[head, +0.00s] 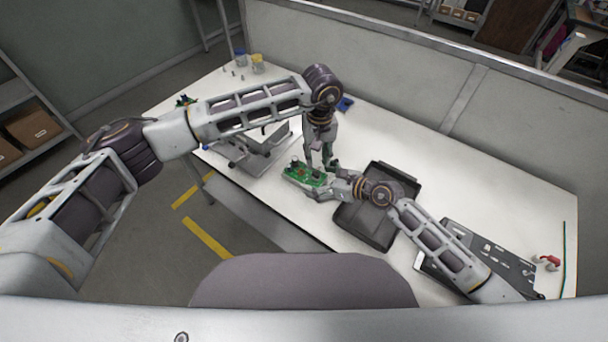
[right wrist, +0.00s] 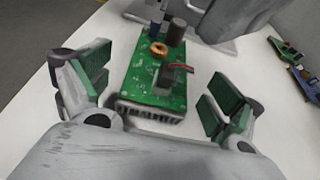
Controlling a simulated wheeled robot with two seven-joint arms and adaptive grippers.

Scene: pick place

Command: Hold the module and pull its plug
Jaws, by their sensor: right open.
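The module is a green circuit board (head: 305,176) lying on the white table near its front edge. In the right wrist view the module (right wrist: 135,80) shows a copper coil, dark cylinders and a metal finned front edge. Its plug (right wrist: 176,77) is a dark block with red and black wires, seated on the board. My right gripper (head: 324,184) is open at the module's right end; its green-padded fingers also show in the right wrist view (right wrist: 158,92), one on each side, apart from the board. My left gripper (head: 320,165) hangs just above and behind the module, its fingers looking spread and empty.
A black tray (head: 372,222) lies under my right forearm. A grey metal stand (head: 252,150) is left of the module. A dark panel (head: 480,250) and a red item (head: 549,260) are at the right. The table's back right is clear.

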